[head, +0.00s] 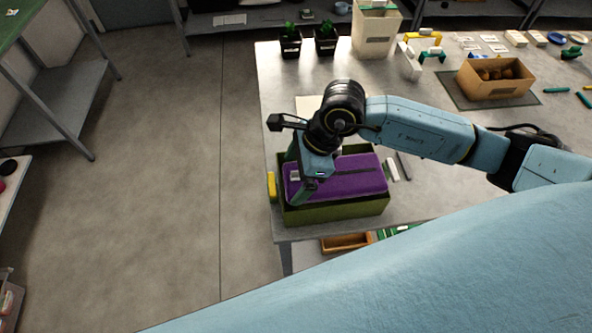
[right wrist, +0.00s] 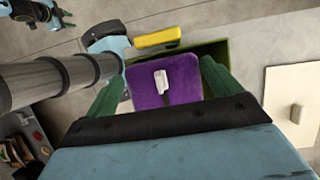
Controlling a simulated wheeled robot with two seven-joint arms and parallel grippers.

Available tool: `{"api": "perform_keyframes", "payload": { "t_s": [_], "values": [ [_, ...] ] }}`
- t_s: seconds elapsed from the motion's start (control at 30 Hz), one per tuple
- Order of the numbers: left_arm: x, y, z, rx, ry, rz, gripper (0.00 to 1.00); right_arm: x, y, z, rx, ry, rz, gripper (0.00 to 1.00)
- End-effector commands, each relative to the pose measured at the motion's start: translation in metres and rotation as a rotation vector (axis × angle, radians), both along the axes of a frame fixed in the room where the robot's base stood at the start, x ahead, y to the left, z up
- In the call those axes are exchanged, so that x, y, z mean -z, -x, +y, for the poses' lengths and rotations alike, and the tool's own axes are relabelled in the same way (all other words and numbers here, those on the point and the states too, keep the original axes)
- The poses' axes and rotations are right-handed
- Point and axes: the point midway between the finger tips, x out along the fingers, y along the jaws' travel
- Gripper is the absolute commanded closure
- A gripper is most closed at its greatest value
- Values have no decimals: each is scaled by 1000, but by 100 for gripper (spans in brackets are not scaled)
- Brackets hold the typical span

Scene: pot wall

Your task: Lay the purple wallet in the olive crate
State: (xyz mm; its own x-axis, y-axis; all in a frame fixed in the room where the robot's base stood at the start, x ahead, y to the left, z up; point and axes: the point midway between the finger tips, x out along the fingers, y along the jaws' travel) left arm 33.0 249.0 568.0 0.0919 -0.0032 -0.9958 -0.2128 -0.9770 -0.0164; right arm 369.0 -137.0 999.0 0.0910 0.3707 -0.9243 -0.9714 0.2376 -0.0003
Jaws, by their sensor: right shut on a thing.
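The purple wallet (head: 352,176) lies flat within the mouth of the olive crate (head: 335,211), near the level of its rim. I cannot tell whether it touches the crate's floor. My right gripper (head: 298,184) is over the crate's left part, shut on the wallet. In the right wrist view the wallet (right wrist: 183,80) is between the green fingers of my right gripper (right wrist: 165,85), with a small pale piece on its top. The olive crate (right wrist: 212,50) shows there behind the wallet. What looks like my left gripper (right wrist: 55,18) is small at the top left corner, its fingers unclear.
A yellow object (head: 271,186) is at the crate's left side. A white piece (head: 392,169) and a dark bar (head: 404,166) lie close to its right. A tan box (head: 497,80) stands on a green mat farther back. Plant pots (head: 290,46) stand at the far left table corner.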

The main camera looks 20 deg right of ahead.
Motion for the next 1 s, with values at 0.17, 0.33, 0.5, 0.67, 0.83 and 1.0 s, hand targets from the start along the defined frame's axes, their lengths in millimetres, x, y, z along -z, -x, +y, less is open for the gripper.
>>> {"api": "perform_keyframes", "payload": {
  "t_s": [0.17,0.33,0.5,0.67,0.83,1.0],
  "values": [
    [0,0,0,0,0,0,64,-1,0,0,0,0,-1,34],
    [1,0,0,0,0,0,64,1,0,0,0,0,-1,34],
    [6,0,0,0,0,0,64,7,0,0,0,0,-1,34],
    [13,0,0,0,0,0,64,13,0,0,0,0,-1,34],
    [19,0,0,0,0,0,64,20,0,0,0,0,-1,34],
    [26,0,0,0,1,1,64,27,0,0,0,0,-1,34]
  ]
}}
